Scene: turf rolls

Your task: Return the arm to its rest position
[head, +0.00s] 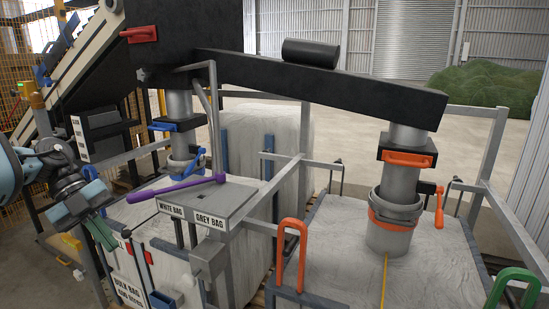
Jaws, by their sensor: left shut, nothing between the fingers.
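My left gripper (99,231) is at the left edge of the head view, on the arm that comes in from the left. It points down and to the right, shut, with nothing held. It is in front of the left white bulk bag (165,265) and left of the sign plate; I cannot tell the exact gap to the frame. My right gripper is out of view.
A purple-handled bar (177,188) lies across the grey sign plate (213,197). Metal frame rails surround the bags. An orange hooped handle (292,255) and a green one (515,285) stand in front. Open floor (350,130) lies behind.

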